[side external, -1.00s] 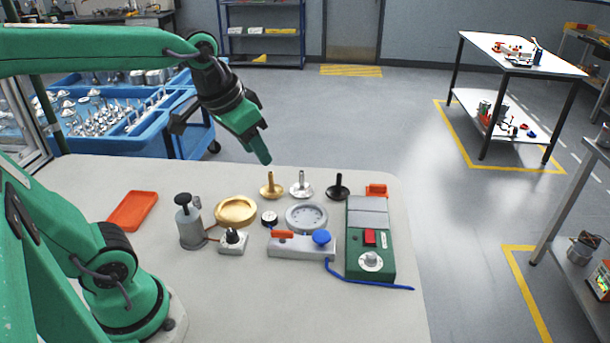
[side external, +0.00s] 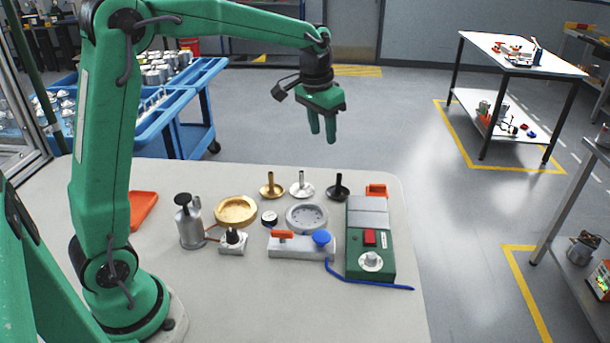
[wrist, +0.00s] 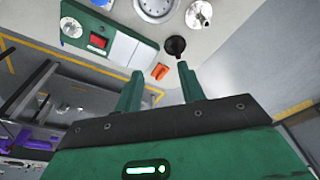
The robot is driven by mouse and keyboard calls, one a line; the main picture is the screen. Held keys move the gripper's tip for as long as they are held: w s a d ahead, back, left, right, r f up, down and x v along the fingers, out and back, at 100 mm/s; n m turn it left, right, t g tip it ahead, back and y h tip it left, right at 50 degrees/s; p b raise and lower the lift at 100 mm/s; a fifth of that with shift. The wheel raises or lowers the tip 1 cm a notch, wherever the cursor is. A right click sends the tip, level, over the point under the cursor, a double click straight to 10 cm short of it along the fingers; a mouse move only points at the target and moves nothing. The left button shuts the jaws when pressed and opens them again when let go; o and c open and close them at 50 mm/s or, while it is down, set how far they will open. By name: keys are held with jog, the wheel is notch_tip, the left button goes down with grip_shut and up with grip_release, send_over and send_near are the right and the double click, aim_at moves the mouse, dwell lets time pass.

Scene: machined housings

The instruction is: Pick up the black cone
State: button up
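The black cone (side external: 338,188) stands on the table near its back right, a wide dark base with a thin upright stem. In the wrist view the black cone (wrist: 175,46) lies just beyond the fingertips. My gripper (side external: 323,138) points down in the air above the cone and a little to its left in the side view, apart from it. In the wrist view my gripper (wrist: 157,70) shows two separated green fingers with nothing between them.
A silver cone (side external: 301,187) and a brass cone (side external: 270,188) stand left of the black one. An orange block (side external: 376,190) and a green box with a red switch (side external: 370,255) are to its right. A grey round housing (side external: 307,218) lies in front.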

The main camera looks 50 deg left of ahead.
jog(key=w+a+f+g, duration=0.1)
jog(key=w+a+f, duration=0.1)
jog(key=w+f, duration=0.4)
jog(key=g, duration=0.1)
send_over(340, 174)
notch_tip(340, 174, down, 7)
jog(key=shift+f, duration=4.25)
grip_shut()
